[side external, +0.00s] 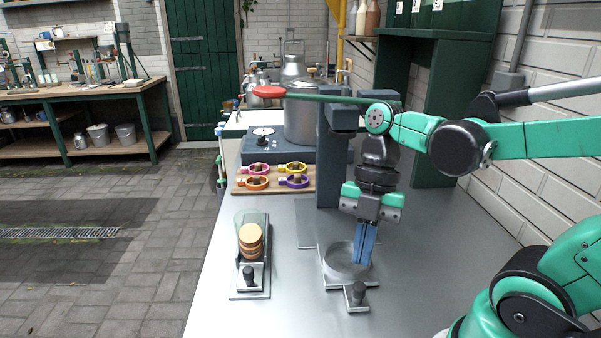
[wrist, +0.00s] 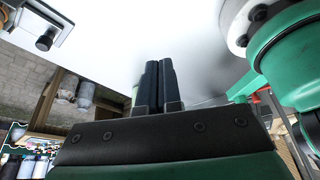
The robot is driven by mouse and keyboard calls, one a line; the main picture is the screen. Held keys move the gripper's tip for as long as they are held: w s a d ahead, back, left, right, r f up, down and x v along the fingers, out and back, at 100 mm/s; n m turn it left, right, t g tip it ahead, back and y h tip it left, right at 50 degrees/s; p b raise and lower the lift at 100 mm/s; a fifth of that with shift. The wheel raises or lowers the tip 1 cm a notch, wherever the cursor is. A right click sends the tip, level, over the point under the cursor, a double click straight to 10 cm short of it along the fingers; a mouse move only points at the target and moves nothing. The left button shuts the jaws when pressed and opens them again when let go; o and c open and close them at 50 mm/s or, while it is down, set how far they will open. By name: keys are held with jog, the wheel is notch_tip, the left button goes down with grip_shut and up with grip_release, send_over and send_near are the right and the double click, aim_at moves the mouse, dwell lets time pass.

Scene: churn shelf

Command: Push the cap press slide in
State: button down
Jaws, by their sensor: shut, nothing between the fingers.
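The cap press is a dark grey column (side external: 333,160) with a long green lever (side external: 335,98) ending in a red knob. At its foot, a metal slide with a round dish (side external: 340,266) and a short black knob (side external: 356,292) lies on the bench. My gripper (side external: 360,260) points down over the dish, its blue-grey fingers together and empty. The fingertips overlap the dish in the side view; contact is unclear. In the wrist view the shut fingers (wrist: 158,85) show, and a black knob (wrist: 46,38) on a metal plate sits upper left; I cannot tell which knob it is.
A holder with stacked golden discs (side external: 250,238) and its own black knob stands left on the metal bench (side external: 300,315). Behind it are coloured rings on a wooden board (side external: 307,190), a grey scale-like box (side external: 255,150) and a metal pot (side external: 300,120). The front of the bench is clear.

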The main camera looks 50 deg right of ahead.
jog(key=x, duration=1)
jog(key=shift+r, duration=0.1)
jog(key=shift+w+d, duration=0.3)
jog(key=shift+d, duration=0.65)
jog(key=shift+w+d, duration=0.3)
jog(key=shift+d, duration=0.65)
send_near(339, 260)
jog(key=x, duration=0.5)
